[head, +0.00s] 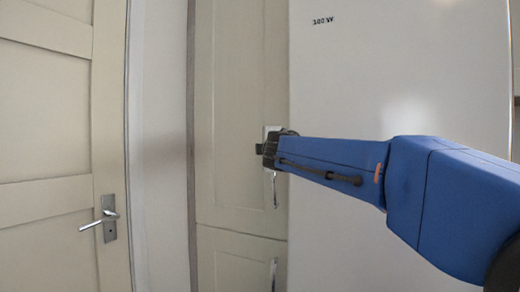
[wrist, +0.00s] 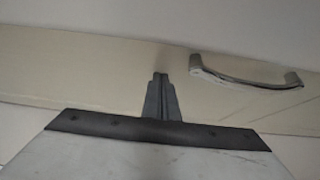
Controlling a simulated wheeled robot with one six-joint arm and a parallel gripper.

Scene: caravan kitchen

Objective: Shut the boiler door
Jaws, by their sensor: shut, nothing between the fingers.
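A tall cream cupboard door (head: 235,110), which I take to be the boiler door, stands in the middle of the head view. It looks about flush with its frame, but I cannot tell if it is fully closed. Its metal handle (head: 274,188) is on the right edge, partly hidden behind my arm. My gripper (head: 261,149) is in front of the door's right side, just above the handle. In the wrist view my gripper (wrist: 160,80) is shut and empty, with its tips at the cream surface, left of the handle (wrist: 245,76). I cannot tell if they touch.
A lower cream door (head: 235,262) with its own handle (head: 273,272) is below. A smooth white panel (head: 360,60) marked with small print stands to the right, behind my arm. A cream room door (head: 50,150) with a lever handle (head: 105,220) is at the left.

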